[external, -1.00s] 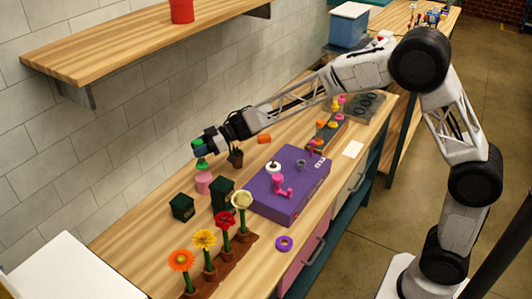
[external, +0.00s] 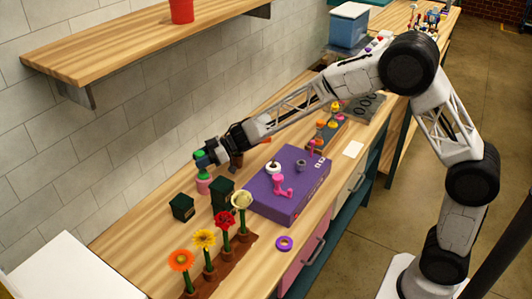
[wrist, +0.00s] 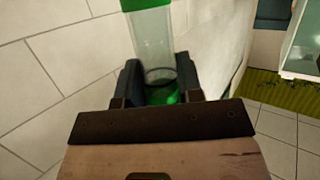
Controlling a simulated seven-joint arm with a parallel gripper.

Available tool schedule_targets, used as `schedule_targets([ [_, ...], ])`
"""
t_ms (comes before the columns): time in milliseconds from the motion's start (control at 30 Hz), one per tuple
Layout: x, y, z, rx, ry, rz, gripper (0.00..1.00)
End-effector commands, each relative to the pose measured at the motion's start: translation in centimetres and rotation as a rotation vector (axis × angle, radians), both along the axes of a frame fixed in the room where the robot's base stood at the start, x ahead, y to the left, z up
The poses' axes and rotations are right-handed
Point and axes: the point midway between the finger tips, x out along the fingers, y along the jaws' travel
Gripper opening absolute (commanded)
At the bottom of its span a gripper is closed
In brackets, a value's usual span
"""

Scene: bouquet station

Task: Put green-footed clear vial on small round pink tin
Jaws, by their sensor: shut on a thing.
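The clear vial (wrist: 154,45) has green at both ends and stands between my fingers in the wrist view. My gripper (wrist: 160,82) is shut on it. In the external view the vial's green foot (external: 203,175) is low over the small round pink tin (external: 203,188) and looks upright. The foot seems to meet the tin's top, but I cannot tell for sure whether it rests there. My gripper (external: 207,158) is just above the tin, around the vial. The tin is out of the wrist view.
A purple box (external: 290,190) with a pink fitting lies to the right. A row of potted flowers (external: 205,240) stands at the front. A dark pot (external: 236,160) is close behind my gripper. The tiled wall is near.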

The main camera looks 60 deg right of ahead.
Motion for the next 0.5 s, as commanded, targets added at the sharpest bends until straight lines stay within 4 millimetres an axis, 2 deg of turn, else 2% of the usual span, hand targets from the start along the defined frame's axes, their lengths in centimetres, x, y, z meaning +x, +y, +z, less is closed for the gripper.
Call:
schedule_targets([
  [400, 0.03, 0.00, -0.21, 0.001, -0.001, 0.000, 0.00],
  [433, 0.02, 0.00, -0.23, 0.000, 0.000, 0.000, 0.38],
  [500, 0.01, -0.01, -0.22, 0.000, 0.000, 0.000, 0.49],
])
